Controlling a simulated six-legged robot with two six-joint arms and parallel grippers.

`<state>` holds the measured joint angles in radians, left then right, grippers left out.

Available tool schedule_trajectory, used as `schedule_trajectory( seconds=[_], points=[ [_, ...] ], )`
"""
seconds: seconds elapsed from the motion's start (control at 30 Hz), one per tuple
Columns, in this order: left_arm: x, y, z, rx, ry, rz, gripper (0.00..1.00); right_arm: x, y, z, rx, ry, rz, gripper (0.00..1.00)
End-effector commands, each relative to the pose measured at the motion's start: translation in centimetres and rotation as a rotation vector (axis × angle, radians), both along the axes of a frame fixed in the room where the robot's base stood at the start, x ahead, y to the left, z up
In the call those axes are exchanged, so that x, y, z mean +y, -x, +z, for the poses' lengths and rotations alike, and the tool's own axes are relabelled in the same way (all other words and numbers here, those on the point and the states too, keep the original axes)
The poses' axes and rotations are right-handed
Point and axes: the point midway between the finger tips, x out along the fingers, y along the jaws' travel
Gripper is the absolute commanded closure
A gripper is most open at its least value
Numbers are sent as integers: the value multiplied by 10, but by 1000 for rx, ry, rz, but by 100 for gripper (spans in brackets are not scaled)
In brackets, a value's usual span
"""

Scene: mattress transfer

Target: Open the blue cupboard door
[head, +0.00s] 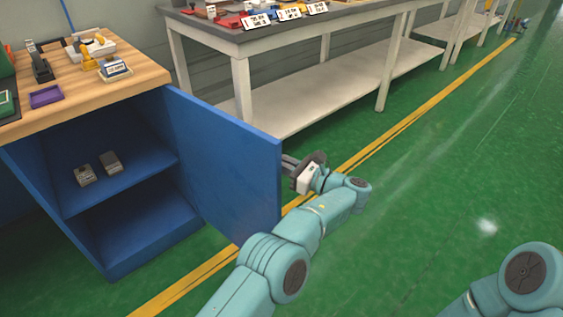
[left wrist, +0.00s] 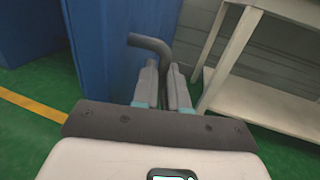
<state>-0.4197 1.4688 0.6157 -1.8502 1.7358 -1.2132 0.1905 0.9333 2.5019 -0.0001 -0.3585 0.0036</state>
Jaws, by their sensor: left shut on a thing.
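The blue cupboard door (head: 222,165) stands wide open in the head view, swung out to the right and showing the inside of the cupboard (head: 115,155). My left gripper (head: 289,170) is at the outer face of the door, near its free edge. In the left wrist view the fingers of my left gripper (left wrist: 163,80) are shut on the dark bent door handle (left wrist: 150,42), which sticks out from the blue door (left wrist: 105,50). The handle is hidden behind the door in the head view. My right gripper is out of view.
Two small grey objects (head: 98,167) lie on the cupboard's shelf. The wooden top (head: 85,93) holds tools and trays. A grey-topped white workbench (head: 240,85) stands close behind the door. Green floor (head: 420,200) to the right is clear, with a yellow line (head: 385,143).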

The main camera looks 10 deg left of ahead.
Motion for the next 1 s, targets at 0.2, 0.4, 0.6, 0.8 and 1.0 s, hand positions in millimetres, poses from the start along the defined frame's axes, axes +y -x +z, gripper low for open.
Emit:
schedule_trajectory(
  seconds=[0.2, 0.4, 0.6, 0.8, 1.0],
  points=[
    [-1, 1, -3, 8, 0, -2, 100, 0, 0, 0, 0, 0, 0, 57],
    [-1, 0, -3, 7, 1, -2, 62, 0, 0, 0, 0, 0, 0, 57],
    [-1, -1, -2, 5, -1, -1, 62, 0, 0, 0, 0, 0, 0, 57],
    [-2, -2, -1, 2, 0, -1, 62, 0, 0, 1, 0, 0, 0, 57],
    [-3, 0, 0, 3, -1, 0, 62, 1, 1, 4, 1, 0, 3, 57]
  ],
)
